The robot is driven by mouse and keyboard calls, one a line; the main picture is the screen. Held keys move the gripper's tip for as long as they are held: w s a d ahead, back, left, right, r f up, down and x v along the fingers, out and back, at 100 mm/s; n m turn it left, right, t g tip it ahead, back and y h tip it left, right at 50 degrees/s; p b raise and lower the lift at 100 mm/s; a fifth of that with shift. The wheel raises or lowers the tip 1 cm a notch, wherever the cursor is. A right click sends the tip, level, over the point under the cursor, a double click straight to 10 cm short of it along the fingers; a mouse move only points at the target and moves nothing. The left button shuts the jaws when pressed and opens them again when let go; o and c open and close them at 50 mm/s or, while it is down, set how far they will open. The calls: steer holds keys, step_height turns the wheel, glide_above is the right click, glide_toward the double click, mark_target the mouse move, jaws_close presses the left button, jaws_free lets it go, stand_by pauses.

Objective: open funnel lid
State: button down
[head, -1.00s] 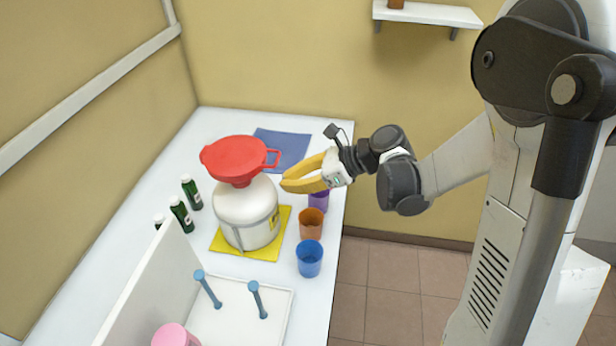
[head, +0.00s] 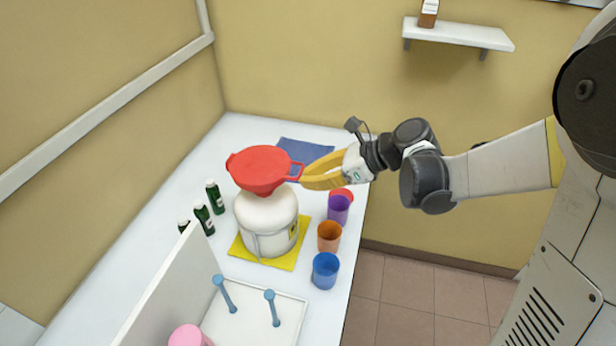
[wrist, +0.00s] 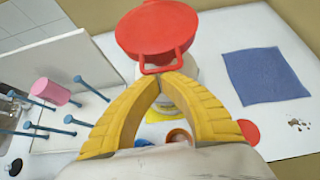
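The red funnel (head: 258,168) sits on top of the white jug (head: 266,222), its round lid down over the opening. In the wrist view the red lid (wrist: 155,27) shows from above, with its loop handle (wrist: 163,69) pointing toward me. In the head view the handle (head: 297,172) is on the funnel's right side. My yellow gripper (head: 305,183) is just right of and slightly below the handle. In the wrist view my fingertips (wrist: 166,79) meet right at the handle's outer bar. I cannot tell whether the bar is between them.
The jug stands on a yellow mat (head: 284,261). Purple (head: 338,210), orange (head: 329,238) and blue (head: 325,271) cups line the table's right edge. Dark green bottles (head: 204,219) stand left. A blue cloth (head: 304,152) lies behind; a white rack (head: 255,325) with pegs is in front.

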steer(key=shift+r+p, duration=0.85)
steer(key=shift+p, duration=0.05)
step_height(320, 180, up, 14)
steer(key=r+g+h+p, duration=0.1)
steer(key=g+h+p, duration=0.3)
steer(key=h+p, duration=0.75)
glide_above(277, 168)
steer(key=p, duration=0.1)
steer(key=y, duration=0.2)
steer(key=w+a+r+p, duration=0.1)
steer(key=w+a+r, duration=0.1)
steer(key=a, duration=0.5)
steer(key=shift+w+a+r, duration=0.2)
steer(key=shift+w+r, duration=0.15)
steer(key=shift+r, duration=0.2)
steer(key=shift+t, duration=0.3)
